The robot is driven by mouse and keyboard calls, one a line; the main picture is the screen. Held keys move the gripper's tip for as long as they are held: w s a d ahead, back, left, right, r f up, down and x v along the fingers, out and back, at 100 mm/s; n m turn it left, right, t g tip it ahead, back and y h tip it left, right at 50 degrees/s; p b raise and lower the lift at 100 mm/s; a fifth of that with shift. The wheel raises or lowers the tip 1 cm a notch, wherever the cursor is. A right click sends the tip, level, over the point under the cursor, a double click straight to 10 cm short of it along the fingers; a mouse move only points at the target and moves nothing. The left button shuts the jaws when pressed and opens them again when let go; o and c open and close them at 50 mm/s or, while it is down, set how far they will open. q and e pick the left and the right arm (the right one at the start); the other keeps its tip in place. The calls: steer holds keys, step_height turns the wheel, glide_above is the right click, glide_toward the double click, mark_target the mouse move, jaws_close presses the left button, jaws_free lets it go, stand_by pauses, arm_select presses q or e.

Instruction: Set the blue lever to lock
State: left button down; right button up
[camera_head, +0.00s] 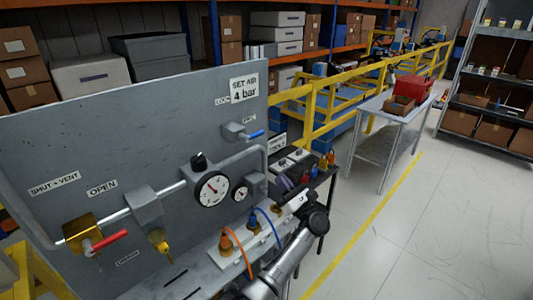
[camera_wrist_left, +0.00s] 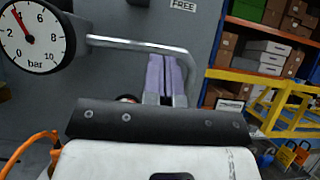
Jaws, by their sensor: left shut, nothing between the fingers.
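The blue lever (camera_head: 256,134) sits on a small grey valve (camera_head: 234,131) on the upper right of the grey panel. It points to the right, roughly level, below the FREE label (camera_head: 249,119); the LOCK label (camera_head: 222,100) is up and left of the valve. My left gripper (camera_head: 284,183) is below and to the right of the lever, apart from it. In the left wrist view its purple fingers (camera_wrist_left: 165,75) are together and empty, with the grey pipe (camera_wrist_left: 120,43) close by. The lever is out of that view. My right gripper is not in view.
Pressure gauges (camera_head: 211,189) and pipes stand out from the panel left of my gripper. A red lever (camera_head: 110,239) is at lower left. Orange (camera_head: 237,246) and blue hoses plug in below the gauges. A dark table (camera_head: 325,178) with small coloured items stands right of the panel.

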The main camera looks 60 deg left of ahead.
mark_target(253, 134)
arm_select(q)
steer(key=d+r+p+x, duration=0.1)
steer(key=r+p+x, duration=0.1)
steer(key=x, duration=1)
steer(key=shift+r+p, duration=0.35)
steer(key=shift+p, duration=0.05)
steer(key=shift+w, duration=0.1)
